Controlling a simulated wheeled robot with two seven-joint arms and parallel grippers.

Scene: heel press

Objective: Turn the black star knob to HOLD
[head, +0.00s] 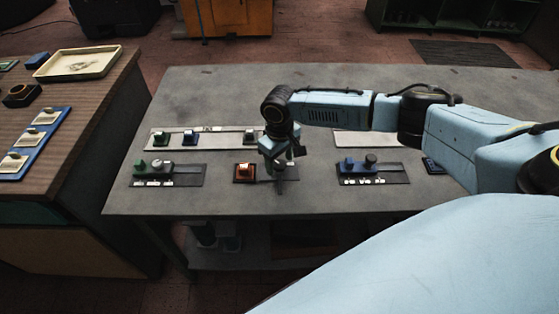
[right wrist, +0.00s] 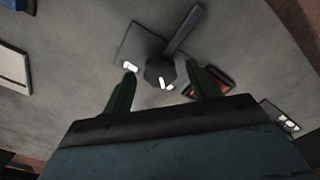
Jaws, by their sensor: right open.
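My right gripper (head: 281,160) is open above the middle panel on the grey table, pointing down. In the right wrist view its two dark green fingers (right wrist: 163,74) stand apart. A dark, many-sided knob (right wrist: 158,68) shows between and just beyond the fingertips, with a dark bar reaching away from it. I cannot tell whether the fingers touch it. The knob sits on a dark plate (right wrist: 138,42) with small white marks that I cannot read. In the head view the gripper mostly hides this knob. My left gripper is not in view.
A left panel (head: 188,176) carries green and pale knobs; a right panel (head: 396,176) carries blue and dark ones. A long pale strip (head: 220,137) with small blocks lies behind. The table's front is clear.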

